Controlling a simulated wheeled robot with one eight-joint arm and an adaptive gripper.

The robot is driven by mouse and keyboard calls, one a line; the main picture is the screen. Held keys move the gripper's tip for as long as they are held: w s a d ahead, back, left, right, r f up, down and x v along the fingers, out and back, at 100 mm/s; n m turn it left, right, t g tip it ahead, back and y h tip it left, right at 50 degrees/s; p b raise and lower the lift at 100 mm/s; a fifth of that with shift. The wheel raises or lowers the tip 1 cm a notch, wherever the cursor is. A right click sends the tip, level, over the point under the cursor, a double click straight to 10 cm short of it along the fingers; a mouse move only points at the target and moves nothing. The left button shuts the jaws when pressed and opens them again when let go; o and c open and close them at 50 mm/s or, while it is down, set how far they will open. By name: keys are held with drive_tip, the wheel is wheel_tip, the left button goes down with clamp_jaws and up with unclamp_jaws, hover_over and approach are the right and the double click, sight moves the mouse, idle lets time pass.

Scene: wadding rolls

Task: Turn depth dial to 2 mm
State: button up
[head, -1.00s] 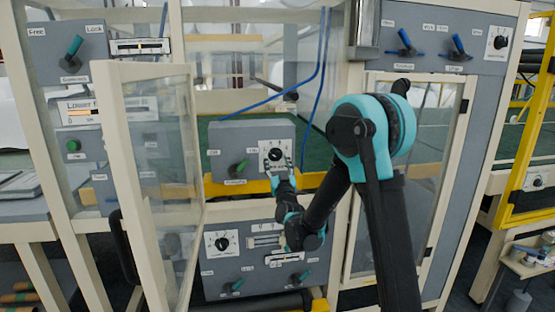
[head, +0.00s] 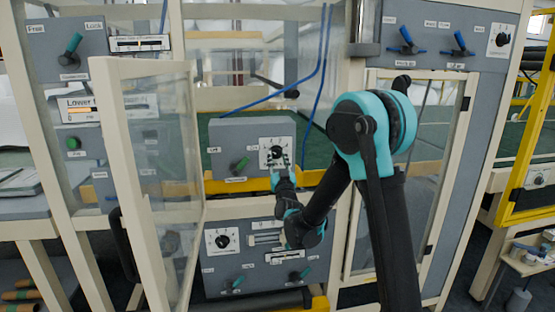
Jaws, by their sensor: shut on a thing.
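A black dial (head: 277,152) on a white scale plate sits at the right of the small grey control box (head: 225,140) behind the open door. Its lettering is too small to read, so I cannot tell the depth or the pointer's exact setting. My gripper (head: 279,162) reaches up from below and is shut on the dial, partly covering it. A similar black dial (head: 222,242) on a white plate is on the lower grey panel, apart from my gripper.
A green-handled switch (head: 239,165) is left of the dial on the same box. The open clear door (head: 128,190) stands to the left. A blue cable (head: 262,100) hangs above the box. A yellow rail (head: 222,186) runs below it. Lower panel switches (head: 234,284) sit beneath.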

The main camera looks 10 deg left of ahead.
drive_tip(key=m+h, duration=0.1)
drive_tip(key=m, duration=0.1)
drive_tip(key=m+h, duration=0.1)
drive_tip(key=m, duration=0.1)
drive_tip(key=m+h, duration=0.1)
drive_tip(key=shift+s+a+m, duration=0.1)
drive_tip(key=shift+a+m, duration=0.15)
drive_tip(key=shift+m, duration=0.15)
drive_tip(key=shift+r+m+h, duration=0.1)
drive_tip(key=shift+m+h, duration=0.9)
drive_tip(key=shift+m, duration=1.5)
drive_tip(key=o, duration=1.1)
drive_tip(key=shift+o, duration=0.2)
drive_tip(key=shift+s, duration=0.1)
drive_tip(key=v, duration=1.2)
drive_tip(key=shift+a+r, duration=0.1)
